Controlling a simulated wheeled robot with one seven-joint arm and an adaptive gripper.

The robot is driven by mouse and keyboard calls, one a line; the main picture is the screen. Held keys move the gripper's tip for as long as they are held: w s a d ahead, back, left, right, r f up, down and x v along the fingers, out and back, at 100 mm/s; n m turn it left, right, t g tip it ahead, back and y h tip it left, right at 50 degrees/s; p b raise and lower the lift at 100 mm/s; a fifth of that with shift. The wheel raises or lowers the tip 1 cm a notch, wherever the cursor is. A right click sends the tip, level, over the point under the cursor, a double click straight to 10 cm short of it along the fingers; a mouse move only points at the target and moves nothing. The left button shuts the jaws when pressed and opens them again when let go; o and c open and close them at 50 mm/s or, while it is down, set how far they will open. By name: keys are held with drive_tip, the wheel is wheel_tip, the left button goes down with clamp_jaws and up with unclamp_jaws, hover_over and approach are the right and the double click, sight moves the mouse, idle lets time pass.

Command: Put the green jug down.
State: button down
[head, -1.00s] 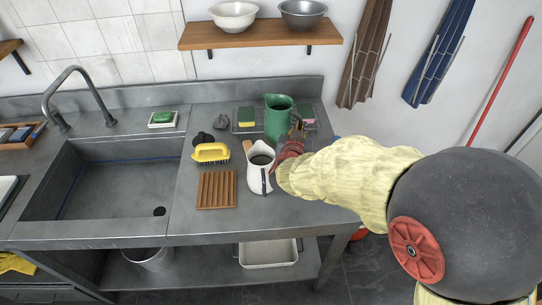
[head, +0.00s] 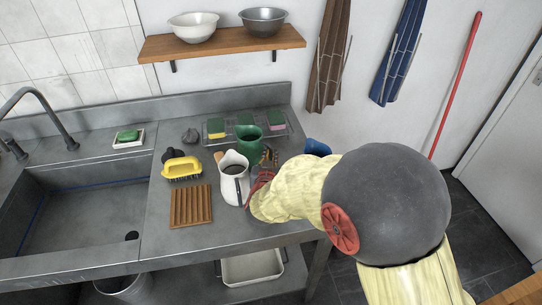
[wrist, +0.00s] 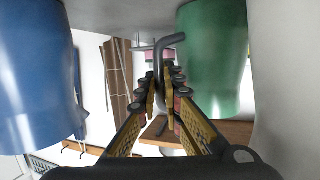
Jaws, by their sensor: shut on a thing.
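The green jug (head: 250,138) is upright over the counter, behind and right of a white jug (head: 233,172). My gripper (head: 268,157) is at its right side, shut on its dark handle. In the wrist view, the green jug (wrist: 213,60) fills the upper right, and my fingers (wrist: 163,85) close around the dark curved handle (wrist: 172,45). The jug's base is largely hidden in the head view, so I cannot tell whether it touches the counter.
A wire rack with several sponges (head: 216,127) lies behind the jug. A blue vessel (head: 317,147) stands to the right, partly behind my arm. A yellow brush (head: 183,167) and wooden slatted rack (head: 191,206) lie left. The sink (head: 85,215) is farther left.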

drive_tip(key=shift+f, duration=0.1)
drive_tip(key=c, duration=2)
unclamp_jaws()
drive_tip(key=shift+o, duration=0.2)
drive_tip(key=shift+s, duration=0.15)
drive_tip(key=p+v, duration=0.4)
drive_tip(key=v, duration=0.8)
